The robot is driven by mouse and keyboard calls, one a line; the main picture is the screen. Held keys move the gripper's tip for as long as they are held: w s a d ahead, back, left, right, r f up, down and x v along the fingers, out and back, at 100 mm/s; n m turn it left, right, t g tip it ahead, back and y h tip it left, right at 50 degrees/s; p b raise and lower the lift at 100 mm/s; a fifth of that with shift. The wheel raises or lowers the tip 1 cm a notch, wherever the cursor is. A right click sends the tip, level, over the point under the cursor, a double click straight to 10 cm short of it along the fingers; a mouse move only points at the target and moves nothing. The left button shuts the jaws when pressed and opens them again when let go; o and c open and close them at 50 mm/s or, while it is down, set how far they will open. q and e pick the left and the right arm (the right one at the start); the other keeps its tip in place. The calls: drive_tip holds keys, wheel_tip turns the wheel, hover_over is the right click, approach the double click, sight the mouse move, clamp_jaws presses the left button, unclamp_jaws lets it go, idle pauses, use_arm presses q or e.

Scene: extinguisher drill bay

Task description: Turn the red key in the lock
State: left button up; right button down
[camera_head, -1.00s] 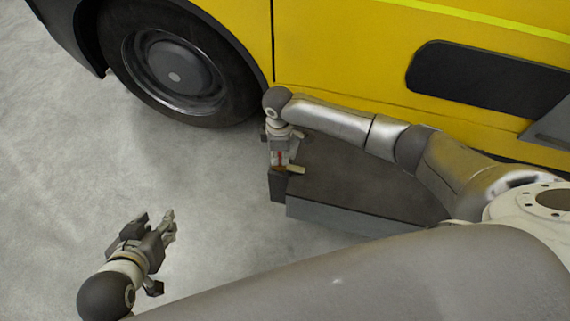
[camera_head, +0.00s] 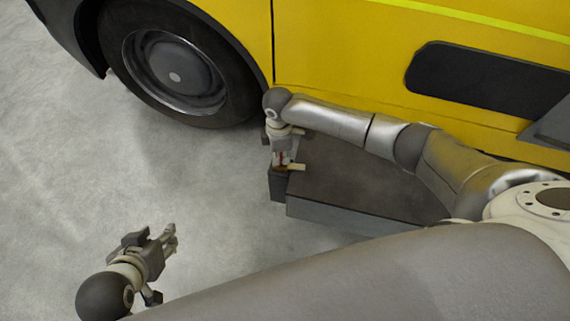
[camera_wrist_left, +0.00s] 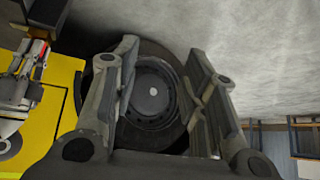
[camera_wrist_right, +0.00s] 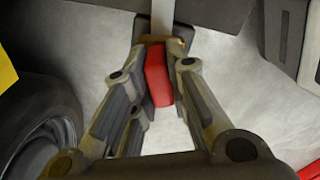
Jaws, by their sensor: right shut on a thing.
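The red key (camera_head: 281,157) shows as a small red strip between the fingers of my right gripper (camera_head: 283,163). In the right wrist view the red key (camera_wrist_right: 157,76) stands between the two fingers, which are shut on it. Its far end meets a brass-coloured piece (camera_wrist_right: 152,40) on a dark block. I take this dark block (camera_head: 277,187) for the lock housing; the keyhole itself is hidden. My left gripper (camera_head: 172,238) is open and empty, well away to the lower left. The left wrist view shows its fingers apart (camera_wrist_left: 160,85).
A dark grey box (camera_head: 360,180) lies right of the lock, under my right arm. A yellow vehicle (camera_head: 350,60) with a black wheel (camera_head: 180,65) stands behind. The grey floor (camera_head: 215,180) between my grippers is clear.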

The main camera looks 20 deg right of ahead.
drive_tip(key=shift+n+p, duration=0.3)
drive_tip(key=shift+n, duration=1.5)
use_arm(q)
drive_tip(key=shift+s+a+f+g+y, duration=0.1)
drive_tip(key=shift+s+a+f+g, duration=0.25)
drive_tip(key=shift+s, duration=0.4)
drive_tip(key=shift+s+a+f+g+y, duration=0.1)
drive_tip(key=shift+s+f+g, duration=0.1)
drive_tip(key=shift+s+g, duration=0.45)
drive_tip(key=shift+s+a+f+g+y, duration=0.1)
drive_tip(key=shift+s+a+f+g, duration=0.15)
drive_tip(key=shift+s, duration=0.65)
use_arm(e)
drive_tip(key=shift+n, duration=1.1)
drive_tip(key=shift+n+p, duration=0.3)
drive_tip(key=shift+n, duration=4.5)
use_arm(q)
drive_tip(key=shift+s+a+f+g, duration=0.1)
drive_tip(key=shift+s+a+g, duration=0.15)
drive_tip(key=shift+s, duration=0.35)
use_arm(e)
drive_tip(key=c, duration=1.3)
unclamp_jaws()
drive_tip(key=shift+c, duration=0.2)
use_arm(q)
drive_tip(key=shift+d, duration=0.1)
